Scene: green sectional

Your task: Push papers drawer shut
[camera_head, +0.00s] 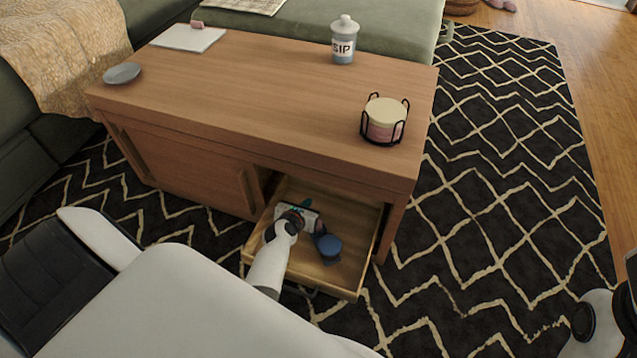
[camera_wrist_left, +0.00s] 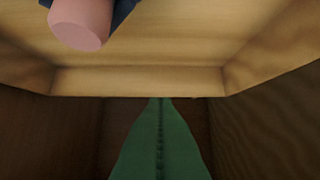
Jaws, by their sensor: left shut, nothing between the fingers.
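The drawer (camera_head: 355,271) is a light-wood box pulled out from the right part of the coffee table's front. Its inside also shows in the left wrist view (camera_wrist_left: 150,78). My left arm reaches over it from the lower left. My left gripper (camera_head: 305,204) is shut and empty, over the drawer's inner part near the table opening. In the left wrist view its green fingers (camera_wrist_left: 160,100) reach a wooden wall edge; contact cannot be told. The drawer's front is partly hidden by my arm. My right gripper's fingers are not visible; only part of that arm shows at lower right.
In the drawer lie a dark blue round item (camera_head: 328,246) and a pink cylinder (camera_wrist_left: 82,22). The coffee table (camera_head: 260,85) carries a jar (camera_head: 343,42), a coaster holder (camera_head: 384,120), a grey dish (camera_head: 122,73) and a notepad (camera_head: 190,38). The patterned rug (camera_head: 480,190) at right is clear.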

